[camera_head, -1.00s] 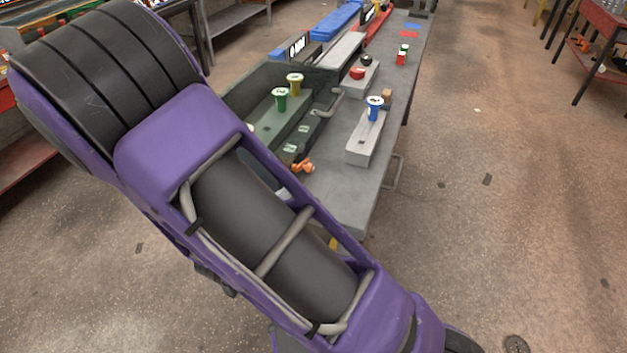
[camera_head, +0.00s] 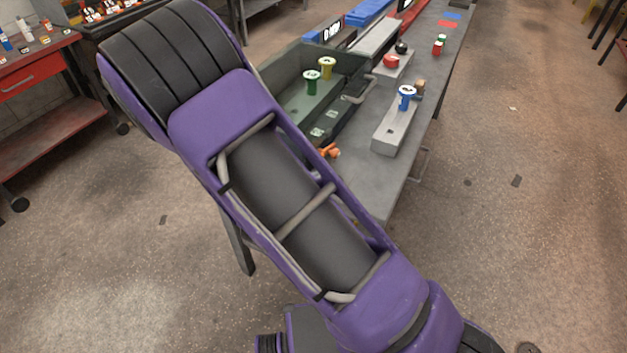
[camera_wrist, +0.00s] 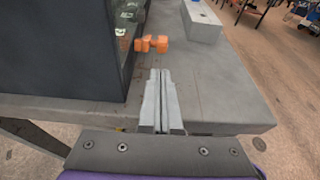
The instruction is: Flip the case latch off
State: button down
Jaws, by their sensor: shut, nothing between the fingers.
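The dark case (camera_head: 345,75) stands on the grey bench. It also fills the left of the wrist view (camera_wrist: 60,50). A small orange part (camera_head: 329,151), which looks like the case latch, sits low at the case's near end. In the wrist view the orange latch (camera_wrist: 150,44) juts right from the case's wall. My gripper (camera_wrist: 160,74) is shut and empty, its fingers together over the bench top. The fingertips point toward the latch, with a gap between them. In the head view my purple arm hides the gripper.
A grey block (camera_head: 396,130) with a blue knob (camera_head: 406,95) stands right of the case; the block's near end also shows in the wrist view (camera_wrist: 203,22). Green (camera_head: 312,82) and yellow (camera_head: 327,67) knobs stand in the case. The bench's near end (camera_head: 372,190) is bare.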

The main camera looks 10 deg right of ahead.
aim_at(330, 150)
jog(key=shift+x, duration=2.25)
jog(key=shift+r, duration=0.1)
jog(key=shift+r+g+p, duration=0.2)
jog(key=shift+g+p, duration=0.1)
jog(key=shift+p, duration=0.1)
jog(key=shift+r+g+y+p, duration=0.3)
jog(key=shift+y+p, duration=0.15)
jog(key=shift+y, duration=0.05)
jog(key=shift+r, duration=0.25)
jog(key=shift+w+d+r, duration=0.15)
jog(key=shift+w+r, duration=0.1)
jog(key=shift+r, duration=0.45)
jog(key=shift+w+d+r, duration=0.2)
jog(key=shift+w+r, duration=0.05)
jog(key=shift+r, duration=0.6)
